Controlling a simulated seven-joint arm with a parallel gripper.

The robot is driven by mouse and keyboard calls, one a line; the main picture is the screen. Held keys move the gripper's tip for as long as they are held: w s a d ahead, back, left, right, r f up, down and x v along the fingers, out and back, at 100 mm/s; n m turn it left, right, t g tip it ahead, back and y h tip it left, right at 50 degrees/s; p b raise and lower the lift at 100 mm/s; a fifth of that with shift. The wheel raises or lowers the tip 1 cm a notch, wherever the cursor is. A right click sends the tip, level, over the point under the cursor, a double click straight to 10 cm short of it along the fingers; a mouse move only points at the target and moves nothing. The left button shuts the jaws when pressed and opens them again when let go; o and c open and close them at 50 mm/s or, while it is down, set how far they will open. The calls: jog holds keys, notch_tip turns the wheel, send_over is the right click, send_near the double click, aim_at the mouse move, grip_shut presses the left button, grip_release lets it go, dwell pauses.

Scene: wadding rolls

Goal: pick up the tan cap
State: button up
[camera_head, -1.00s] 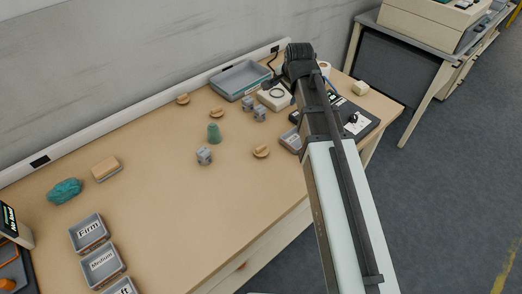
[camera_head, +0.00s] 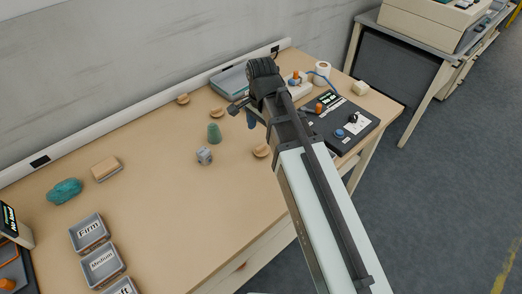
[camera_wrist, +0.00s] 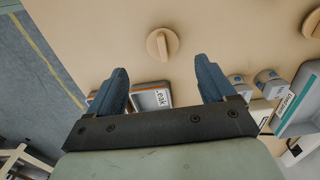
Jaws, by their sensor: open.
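Several round tan caps with a raised ridge lie on the table. In the head view one cap (camera_head: 261,151) sits beside my arm, partly covered by it. Another cap (camera_head: 217,113) lies left of my gripper, and a third cap (camera_head: 183,98) lies farther back by the wall. In the wrist view a tan cap (camera_wrist: 162,44) lies ahead of the fingertips, roughly centred between them; part of another cap (camera_wrist: 315,25) shows at the right edge. My gripper (camera_wrist: 161,72) is open with blue fingers and empty, above the table. In the head view its fingers (camera_head: 243,112) are partly hidden.
A grey tray labelled "Leak" (camera_wrist: 153,96) shows behind the fingers. Two grey cylinders (camera_wrist: 268,80) stand right of the right finger, near a larger grey tray (camera_wrist: 303,105). In the head view a green piece (camera_head: 214,133) and a grey cylinder (camera_head: 204,155) stand left of my gripper.

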aim_at(262, 145)
jog(key=shift+f, duration=1.8)
jog(key=shift+w+f, duration=0.1)
jog(key=shift+f, duration=0.1)
jog(key=shift+w+d+f, duration=0.1)
jog(key=shift+w+f, duration=0.05)
jog(key=shift+f, duration=1.1)
jog(key=shift+w+f, duration=0.15)
jog(key=shift+f, duration=1.05)
jog(key=shift+c, duration=0.3)
jog(key=c, duration=1)
jog(key=shift+r, duration=0.15)
